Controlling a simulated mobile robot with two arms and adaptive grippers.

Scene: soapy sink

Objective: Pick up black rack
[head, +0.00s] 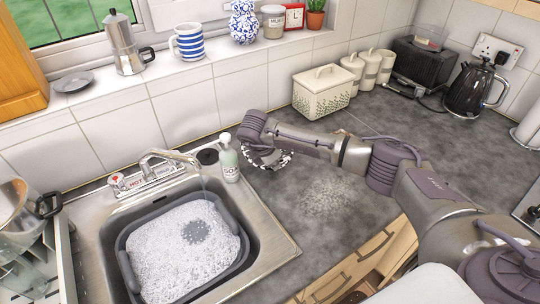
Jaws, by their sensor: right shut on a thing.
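My right gripper (262,150) is over the worktop, to the right of the soap bottle, with its arm coming in from the right. It is shut on a small black, curved, openwork thing (287,161) that looks like the black rack. Part of that thing is hidden by the gripper, and I cannot tell whether it touches the worktop. My left gripper is not in view.
A steel sink (277,252) holds a grey tub (243,262) of suds under a tap (170,155). A soap bottle (229,160) stands close to the gripper. A cream bread bin (321,93) stands behind. The worktop (325,195) in front is clear.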

